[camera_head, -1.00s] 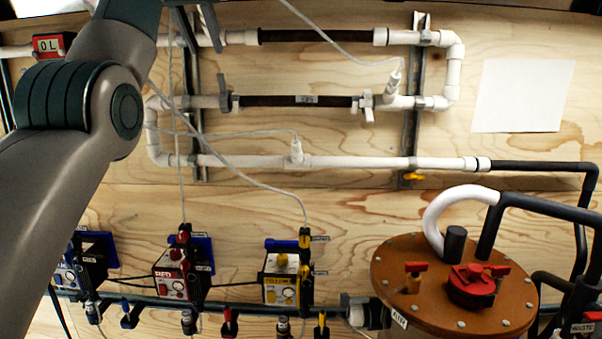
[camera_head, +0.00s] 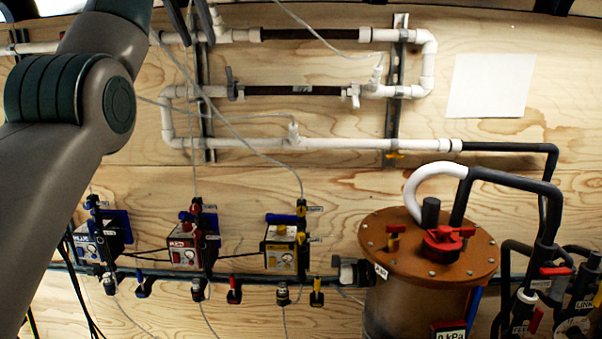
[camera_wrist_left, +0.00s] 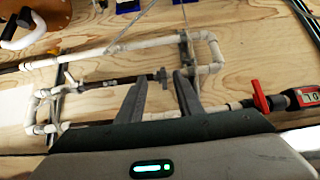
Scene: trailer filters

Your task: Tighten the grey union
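The grey union (camera_head: 231,84) appears to be the grey fitting with a small wing at the left end of the middle dark pipe section, on the white pipework. In the left wrist view a grey fitting (camera_wrist_left: 163,77) shows between my fingertips in the picture. My left gripper (camera_head: 190,28) is at the top left of the head view, up and left of the fitting. In the left wrist view my left gripper (camera_wrist_left: 161,78) has its two fingers apart with nothing held between them. I cannot tell its distance from the fitting. My right gripper is not in view.
White pipes (camera_head: 350,144) run along the plywood wall, held by metal struts (camera_head: 395,80). Thin pale tubes cross in front of the pipework. Several pump boxes (camera_head: 281,248) sit lower down, and a brown-lidded tank (camera_head: 380,230) stands at the lower right. A red gauge (camera_wrist_left: 305,97) shows at the wrist view's right.

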